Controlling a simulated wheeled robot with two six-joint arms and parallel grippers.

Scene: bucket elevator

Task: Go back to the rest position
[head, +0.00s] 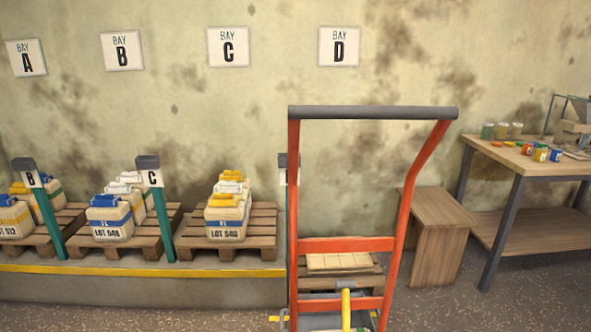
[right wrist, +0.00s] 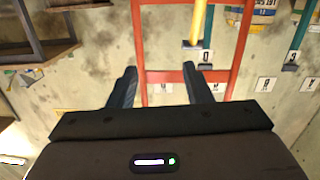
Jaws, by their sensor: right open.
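My right gripper (right wrist: 160,73) shows only in the right wrist view. Its two dark fingers are apart, with nothing between them. Beyond the fingers is the red frame (right wrist: 187,75) of a cart, seen upside down, and I cannot tell how near it is. In the head view the red cart frame (head: 345,244) with its grey top bar (head: 372,112) stands front and centre. My left gripper is in neither view.
Pallets hold lot containers, such as one on the bay C pallet (head: 226,216), behind a yellow-edged kerb (head: 140,272). A wooden bench (head: 432,240) and a work table (head: 525,160) with small jars stand at right.

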